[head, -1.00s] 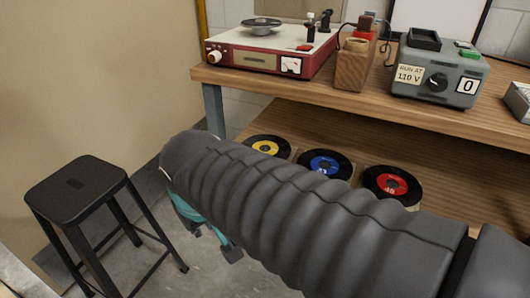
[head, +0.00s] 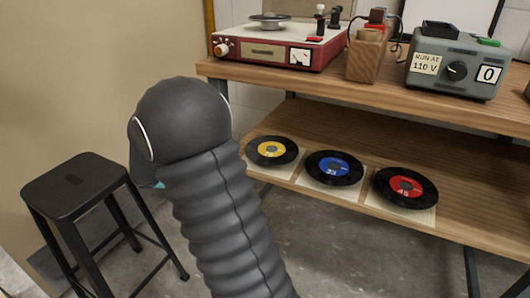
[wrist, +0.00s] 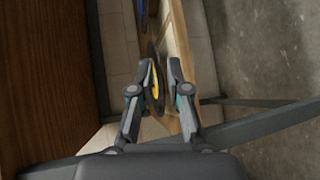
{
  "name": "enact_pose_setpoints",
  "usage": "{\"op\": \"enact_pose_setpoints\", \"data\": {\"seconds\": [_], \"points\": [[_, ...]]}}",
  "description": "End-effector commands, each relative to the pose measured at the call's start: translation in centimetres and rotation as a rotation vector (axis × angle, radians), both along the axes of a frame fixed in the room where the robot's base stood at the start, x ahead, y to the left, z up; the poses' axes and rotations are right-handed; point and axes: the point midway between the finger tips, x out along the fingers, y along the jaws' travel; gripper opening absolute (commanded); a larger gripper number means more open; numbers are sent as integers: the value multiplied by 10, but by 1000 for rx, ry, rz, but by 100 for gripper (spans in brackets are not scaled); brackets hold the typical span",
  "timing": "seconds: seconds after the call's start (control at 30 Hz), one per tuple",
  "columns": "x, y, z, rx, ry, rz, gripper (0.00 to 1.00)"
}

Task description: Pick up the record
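Three black records lie in a row on paper squares on the lower wooden shelf. The yellow-label record (head: 271,151) is at the left, the blue-label record (head: 334,167) in the middle and the red-label record (head: 405,187) at the right. My gripper (wrist: 161,68) is open in the wrist view, its two fingers spread apart. The yellow-label record (wrist: 154,88) shows nearly edge-on between and beyond the fingers; I cannot tell whether they touch it. Part of the blue-label record (wrist: 142,8) shows at the top. In the head view my arm hides most of the gripper.
The upper bench top (head: 455,108) overhangs the shelf (head: 455,207). It bears a red record player (head: 270,50), a wooden block (head: 366,62) and a grey voltage box (head: 458,70). A black stool (head: 75,185) stands at the left.

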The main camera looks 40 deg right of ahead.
Motion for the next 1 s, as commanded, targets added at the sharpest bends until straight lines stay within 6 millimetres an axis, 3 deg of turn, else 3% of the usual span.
{"op": "enact_pose_setpoints", "data": {"seconds": [0.03,0.13,0.33,0.47,0.8,1.0], "points": [[12,-3,-12,-56,16,7,16],[29,-8,-22,-152,25,22,16],[48,-12,-32,-258,26,47,16],[47,-22,-32,-273,25,48,16],[27,-77,-32,-271,25,47,16],[22,-92,-32,-270,26,48,16]]}}
